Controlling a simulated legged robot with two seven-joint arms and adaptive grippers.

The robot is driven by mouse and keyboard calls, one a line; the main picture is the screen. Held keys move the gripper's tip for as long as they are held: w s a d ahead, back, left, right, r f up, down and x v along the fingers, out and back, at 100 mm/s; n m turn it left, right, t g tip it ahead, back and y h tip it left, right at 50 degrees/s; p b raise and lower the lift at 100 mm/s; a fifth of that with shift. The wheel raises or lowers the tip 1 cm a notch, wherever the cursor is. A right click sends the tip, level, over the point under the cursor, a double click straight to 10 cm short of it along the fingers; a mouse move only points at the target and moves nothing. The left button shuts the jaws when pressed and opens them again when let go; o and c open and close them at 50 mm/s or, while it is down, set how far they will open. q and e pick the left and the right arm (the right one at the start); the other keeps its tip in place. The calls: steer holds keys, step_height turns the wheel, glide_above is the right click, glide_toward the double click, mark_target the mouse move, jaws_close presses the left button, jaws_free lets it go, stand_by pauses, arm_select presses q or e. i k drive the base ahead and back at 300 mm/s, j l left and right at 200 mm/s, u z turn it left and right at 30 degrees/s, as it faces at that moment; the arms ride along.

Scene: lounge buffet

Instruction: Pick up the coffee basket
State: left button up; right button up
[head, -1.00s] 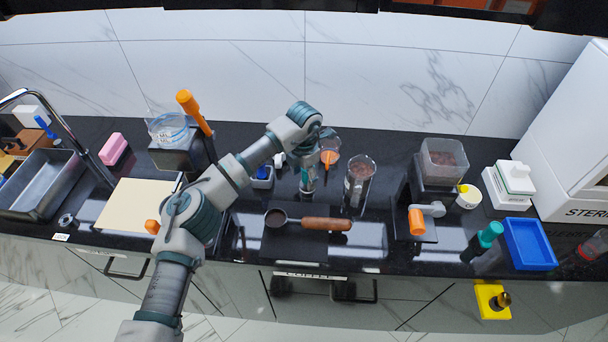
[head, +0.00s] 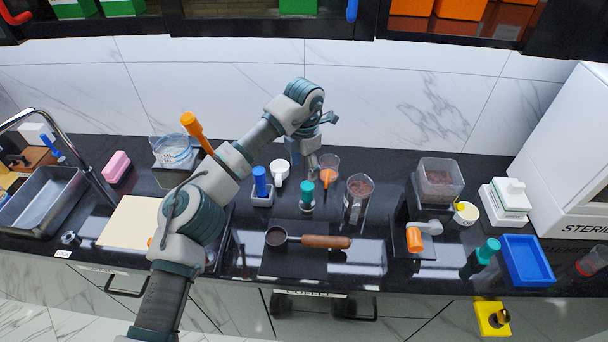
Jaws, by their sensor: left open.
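The coffee basket, a round dark metal basket with a long wooden handle (head: 325,242), lies on a dark mat (head: 290,265) in the middle of the counter. Its basket end points left and its handle points right. My left gripper (head: 308,158) is open and empty. It is above the back of the counter, behind the coffee basket and apart from it, and its own wrist partly hides it. My right gripper is not in view.
A teal-topped bottle (head: 307,197), an orange funnel (head: 327,178) and a clear jar of brown contents (head: 357,200) stand behind the basket. A cream board (head: 130,222) lies left.

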mark_target(315, 241)
steer(key=k, duration=1)
